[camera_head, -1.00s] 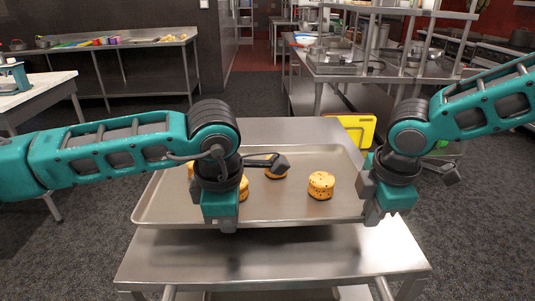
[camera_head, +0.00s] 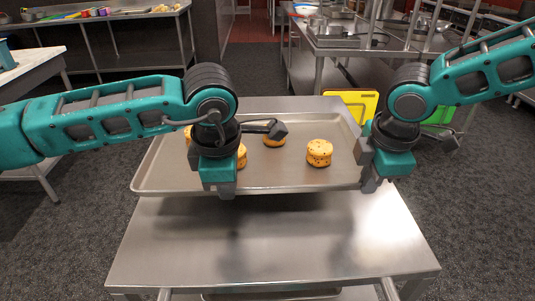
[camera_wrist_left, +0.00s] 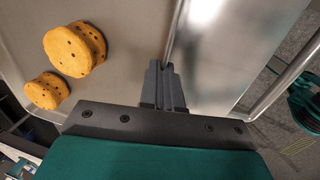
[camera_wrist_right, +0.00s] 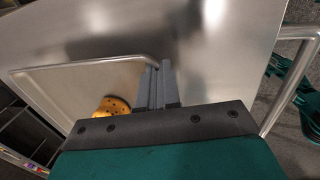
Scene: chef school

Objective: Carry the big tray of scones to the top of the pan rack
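The big tray (camera_head: 290,178) is a grey metal sheet with a raised rim, holding several scones, one of them (camera_head: 319,153) right of the middle. It is above a steel table, with a dark shadow under its near edge. My left gripper (camera_head: 226,192) is shut on the tray's near rim, left of the middle; in the left wrist view its fingers (camera_wrist_left: 164,88) meet on the rim. My right gripper (camera_head: 371,184) is at the near right corner; in the right wrist view its fingers (camera_wrist_right: 157,85) are closed on the rim there. My left arm hides part of the scones.
The steel table (camera_head: 270,250) under the tray is bare in front. Behind it stand a yellow board (camera_head: 352,102) and a green one (camera_head: 440,115). A steel counter with shelves (camera_head: 345,40) is at the back right. A white-topped table (camera_head: 30,65) is at left.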

